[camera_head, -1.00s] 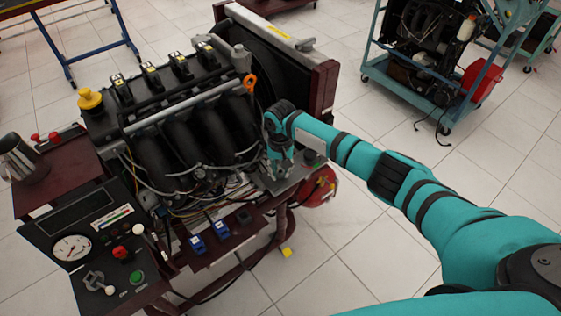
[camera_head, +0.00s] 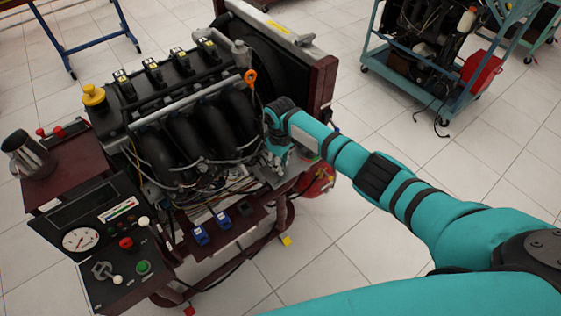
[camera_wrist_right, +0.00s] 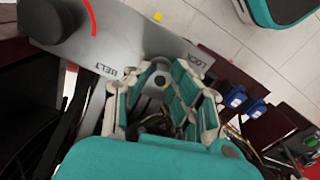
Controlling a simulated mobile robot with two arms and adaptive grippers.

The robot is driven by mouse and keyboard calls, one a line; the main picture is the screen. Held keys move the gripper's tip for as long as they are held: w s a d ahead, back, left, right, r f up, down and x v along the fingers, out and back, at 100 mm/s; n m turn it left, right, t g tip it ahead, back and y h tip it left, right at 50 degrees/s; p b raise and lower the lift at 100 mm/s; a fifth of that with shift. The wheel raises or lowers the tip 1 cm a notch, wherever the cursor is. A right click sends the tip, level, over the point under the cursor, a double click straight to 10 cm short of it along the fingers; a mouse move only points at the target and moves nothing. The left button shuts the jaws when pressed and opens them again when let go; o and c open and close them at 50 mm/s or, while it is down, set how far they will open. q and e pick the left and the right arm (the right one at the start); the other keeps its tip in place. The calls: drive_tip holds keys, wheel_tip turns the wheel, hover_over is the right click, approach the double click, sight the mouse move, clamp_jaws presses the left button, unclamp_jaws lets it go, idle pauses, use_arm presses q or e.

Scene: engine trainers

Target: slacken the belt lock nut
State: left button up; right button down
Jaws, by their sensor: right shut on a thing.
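In the head view my right gripper (camera_head: 277,153) points down at the engine's front right corner, above the small plate there. The nut is too small to tell in that view. My left gripper is not in view.
The engine (camera_head: 190,130) stands beside the radiator (camera_head: 290,75). Hoses and wires run close to my right gripper. A control panel (camera_head: 98,238) is at the left. In the wrist view a dark knob (camera_wrist_right: 52,18) sits on the plate. Open tiled floor lies to the right.

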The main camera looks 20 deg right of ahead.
drive_tip(key=n, duration=0.6)
drive_tip(key=shift+n, duration=0.3)
drive_tip(key=n, duration=0.6)
drive_tip(key=shift+n, duration=0.3)
drive_tip(key=c, duration=1.2)
unclamp_jaws()
drive_tip(key=shift+o, duration=0.2)
drive_tip(key=shift+r, duration=0.15)
wheel_tip(320, 180, up, 12)
